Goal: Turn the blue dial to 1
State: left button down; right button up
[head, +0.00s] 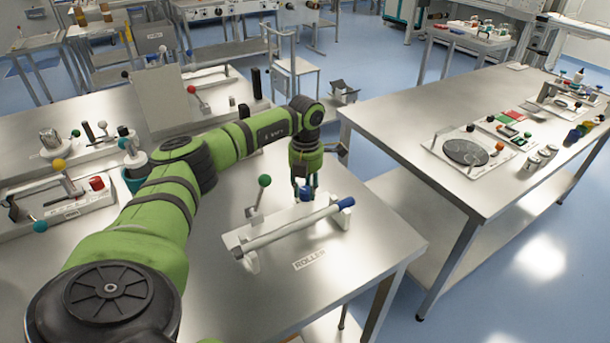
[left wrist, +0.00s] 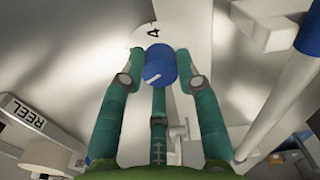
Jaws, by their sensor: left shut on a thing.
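The blue dial (left wrist: 158,68) sits on a white plate (left wrist: 185,35) with a number 4 printed beside it. A short white line marks the dial's face; other numbers are not visible. My left gripper (left wrist: 158,80) has its teal fingers around the dial and is shut on it. In the head view my left gripper (head: 305,188) points down at the roller unit, with the blue dial (head: 305,194) small and partly hidden between its fingers. My right gripper is in neither view.
A white roller (head: 290,224) with a blue end and a green-knobbed lever (head: 264,182) stand close to the gripper. A "ROLLER" label (head: 309,260) lies in front. Other fixtures fill the table's left side; its front is clear. A second table (head: 430,125) stands right.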

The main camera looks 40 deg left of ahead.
aim_at(305, 189)
pick_arm(q)
jog(key=n+p, duration=0.1)
jog(key=n, duration=0.5)
jog(key=shift+p, duration=0.4)
jog(key=n+p, duration=0.1)
jog(key=n, duration=0.3)
jog(key=shift+r+n, duration=0.1)
jog(key=shift+n, duration=0.2)
jog(key=shift+w+a+n+p, duration=0.1)
jog(key=shift+n+p, duration=0.4)
jog(key=shift+n, duration=0.5)
jog(key=c, duration=1)
grip_release()
jog(key=shift+a, duration=0.1)
jog(key=shift+c, duration=0.2)
jog(key=shift+o, duration=0.7)
notch_tip(305, 189, up, 12)
